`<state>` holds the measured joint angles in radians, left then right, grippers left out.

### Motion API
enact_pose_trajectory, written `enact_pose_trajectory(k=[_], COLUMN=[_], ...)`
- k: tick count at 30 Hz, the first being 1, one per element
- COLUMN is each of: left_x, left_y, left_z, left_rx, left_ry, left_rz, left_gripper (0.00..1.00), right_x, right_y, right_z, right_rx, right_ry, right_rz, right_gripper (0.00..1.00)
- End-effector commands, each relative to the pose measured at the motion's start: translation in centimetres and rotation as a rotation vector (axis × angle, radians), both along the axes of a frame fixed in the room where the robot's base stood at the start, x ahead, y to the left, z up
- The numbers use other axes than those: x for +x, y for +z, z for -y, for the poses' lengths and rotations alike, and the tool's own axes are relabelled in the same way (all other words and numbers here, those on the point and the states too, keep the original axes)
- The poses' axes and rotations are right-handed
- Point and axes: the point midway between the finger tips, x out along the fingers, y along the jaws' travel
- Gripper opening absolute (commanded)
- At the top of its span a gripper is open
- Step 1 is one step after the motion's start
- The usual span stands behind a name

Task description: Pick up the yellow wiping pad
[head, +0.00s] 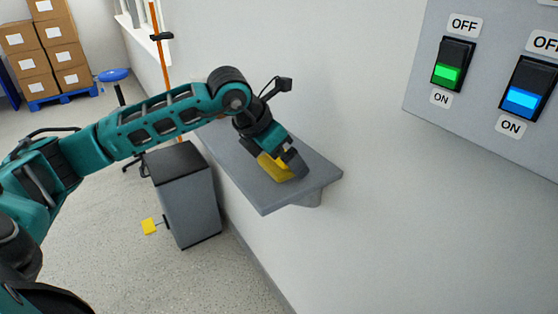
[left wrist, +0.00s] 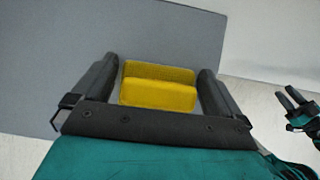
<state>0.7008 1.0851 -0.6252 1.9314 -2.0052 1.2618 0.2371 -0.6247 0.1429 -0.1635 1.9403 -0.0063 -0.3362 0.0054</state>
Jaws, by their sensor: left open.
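The yellow wiping pad (head: 273,167) lies on the grey wall shelf (head: 256,195), partly hidden behind my left gripper (head: 280,160) in the head view. In the left wrist view the pad (left wrist: 158,86) sits between the two dark fingers of my left gripper (left wrist: 160,88).
A grey panel with a green switch (head: 453,64) and a blue switch (head: 527,88) is on the wall at the right. A grey cabinet (head: 184,200) stands below the shelf's left end.

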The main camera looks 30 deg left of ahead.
Motion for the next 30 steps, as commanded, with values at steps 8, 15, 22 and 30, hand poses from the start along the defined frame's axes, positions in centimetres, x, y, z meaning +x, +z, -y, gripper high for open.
enact_pose_trajectory(k=[8,15,22,30], left_x=[0.0,0.0,0.0,0.0], left_y=[0.0,0.1,0.3,3.6], left_z=[0.0,0.0,0.0,0.0], left_rx=[0.000,0.000,0.000,-0.001], left_ry=[0.000,0.000,0.000,0.000], left_rz=[-0.001,0.000,0.000,0.005], left_gripper=[0.76,0.60,0.60,0.60], right_x=[0.1,0.1,0.1,0.1], right_y=[0.0,0.0,0.1,0.3], right_z=[0.0,0.0,0.0,0.0], right_rx=[0.000,0.000,0.000,0.000], right_ry=[0.000,-0.001,-0.001,-0.001], right_rz=[0.002,0.002,0.002,0.001], right_gripper=[0.40,0.40,0.40,0.40])
